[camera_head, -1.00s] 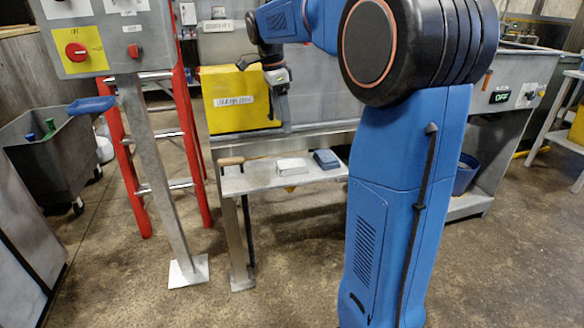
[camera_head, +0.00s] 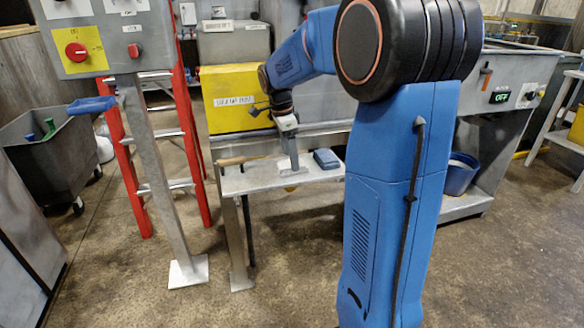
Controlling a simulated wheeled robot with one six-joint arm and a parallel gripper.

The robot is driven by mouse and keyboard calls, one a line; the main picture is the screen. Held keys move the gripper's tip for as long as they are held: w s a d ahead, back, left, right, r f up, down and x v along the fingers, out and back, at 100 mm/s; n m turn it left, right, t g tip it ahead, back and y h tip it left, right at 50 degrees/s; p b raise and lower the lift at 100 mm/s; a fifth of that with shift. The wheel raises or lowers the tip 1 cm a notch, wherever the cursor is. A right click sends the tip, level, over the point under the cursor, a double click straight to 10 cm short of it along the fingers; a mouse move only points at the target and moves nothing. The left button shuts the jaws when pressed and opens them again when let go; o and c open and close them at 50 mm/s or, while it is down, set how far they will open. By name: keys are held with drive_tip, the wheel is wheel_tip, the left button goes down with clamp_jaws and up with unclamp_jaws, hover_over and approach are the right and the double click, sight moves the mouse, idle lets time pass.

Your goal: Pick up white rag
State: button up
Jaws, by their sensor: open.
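The white rag (camera_head: 284,165) lies folded on a small grey metal shelf (camera_head: 250,184), partly hidden behind my gripper. My gripper (camera_head: 293,168) points down at the rag with its jaws open. It is right over or at the rag; I cannot tell if the fingers touch it.
A blue folded rag (camera_head: 326,158) lies just right of the white one on the shelf. A wooden-handled tool (camera_head: 235,160) lies at the shelf's left back edge. A yellow labelled box (camera_head: 226,98) stands behind. A grey post (camera_head: 160,190) and red ladder (camera_head: 190,140) stand left.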

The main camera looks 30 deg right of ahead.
drive_tip(key=shift+s+d+f, duration=0.1)
drive_tip(key=shift+d+f, duration=0.1)
drive_tip(key=shift+f, duration=1)
drive_tip(key=c, duration=1.2)
wheel_tip(320, 180, up, 10)
drive_tip(key=shift+r, duration=0.1)
drive_tip(key=shift+o, duration=0.8)
